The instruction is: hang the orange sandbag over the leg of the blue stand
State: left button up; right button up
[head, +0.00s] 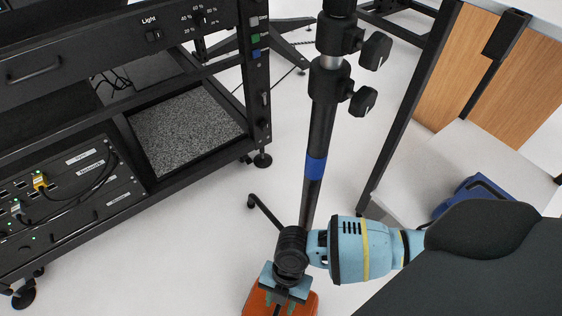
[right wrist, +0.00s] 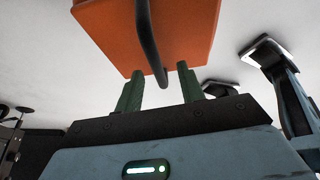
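The orange sandbag (head: 254,299) shows at the bottom edge of the head view, partly cut off and partly covered by my right gripper (head: 279,302). In the right wrist view the sandbag (right wrist: 180,30) is ahead of the gripper (right wrist: 160,68). Its dark handle (right wrist: 148,45) reaches down between the two green fingers. The fingers stand apart, with gaps visible beside the handle. The stand (head: 310,190) is a dark upright pole with a blue band, just behind my right wrist. One dark leg (head: 265,212) shows left of its base. The other legs are hidden. My left gripper is not visible.
A black equipment rack (head: 190,185) on casters fills the left. A wooden-panelled table (head: 480,60) stands at the right, with a blue object (head: 470,190) on its lower shelf. Pale floor between rack and stand (head: 190,240) is clear.

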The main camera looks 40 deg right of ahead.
notch_tip(320, 180, up, 2)
jog(key=shift+p, duration=0.5)
jog(key=s+a+p, duration=0.2)
jog(key=s+p, duration=0.1)
jog(key=s, duration=0.4)
jog(key=s+a+r+p, duration=0.1)
jog(key=s+a+p, duration=0.1)
jog(key=s, duration=0.6)
jog(key=shift+s+a+p, duration=0.2)
jog(key=shift+p, duration=0.2)
jog(key=shift+r, duration=0.15)
